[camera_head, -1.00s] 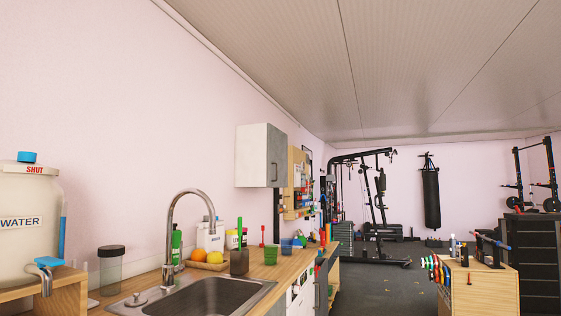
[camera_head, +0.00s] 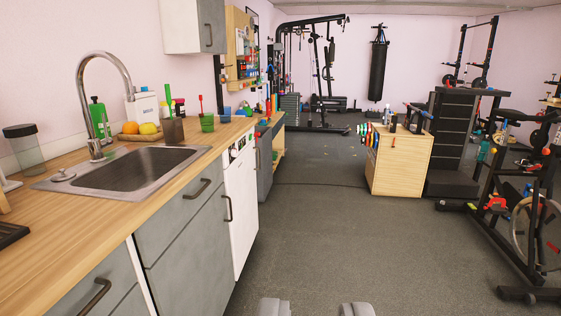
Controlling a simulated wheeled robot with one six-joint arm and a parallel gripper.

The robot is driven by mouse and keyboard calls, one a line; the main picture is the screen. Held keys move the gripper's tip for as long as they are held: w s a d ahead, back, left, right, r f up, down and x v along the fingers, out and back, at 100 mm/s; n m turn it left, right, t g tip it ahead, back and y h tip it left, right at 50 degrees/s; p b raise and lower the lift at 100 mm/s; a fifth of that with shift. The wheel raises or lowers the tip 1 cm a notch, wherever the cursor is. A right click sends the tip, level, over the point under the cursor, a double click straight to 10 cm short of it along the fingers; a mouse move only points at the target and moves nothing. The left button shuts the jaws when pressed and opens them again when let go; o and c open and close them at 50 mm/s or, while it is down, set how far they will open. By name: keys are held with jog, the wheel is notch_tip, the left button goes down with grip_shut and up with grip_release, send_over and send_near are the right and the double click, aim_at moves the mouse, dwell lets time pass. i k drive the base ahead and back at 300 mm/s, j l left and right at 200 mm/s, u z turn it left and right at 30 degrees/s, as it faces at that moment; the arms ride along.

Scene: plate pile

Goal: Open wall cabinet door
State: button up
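The wall cabinet (camera_head: 182,27) hangs on the pink wall at the upper left, above the counter, and its top is cut off by the picture edge. Its grey door (camera_head: 211,24) looks closed and carries a dark vertical handle (camera_head: 209,35). My gripper (camera_head: 316,308) shows at the bottom edge as two grey fingertips with a wide gap between them. It is open and empty, and looks far from the cabinet.
A wooden counter (camera_head: 75,225) with a sink (camera_head: 125,170), tall faucet (camera_head: 107,75), bottles and cups runs along the left. Grey drawers (camera_head: 185,235) stand below it. The dark floor (camera_head: 330,235) is clear in the middle. A wooden box cabinet (camera_head: 400,165) and exercise bike (camera_head: 515,205) stand right.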

aim_at(212, 20)
jog(key=i, duration=3.1)
jog(key=i+l+u, duration=0.2)
jog(key=i, duration=0.35)
jog(key=i+u, duration=0.25)
jog(key=i, duration=0.35)
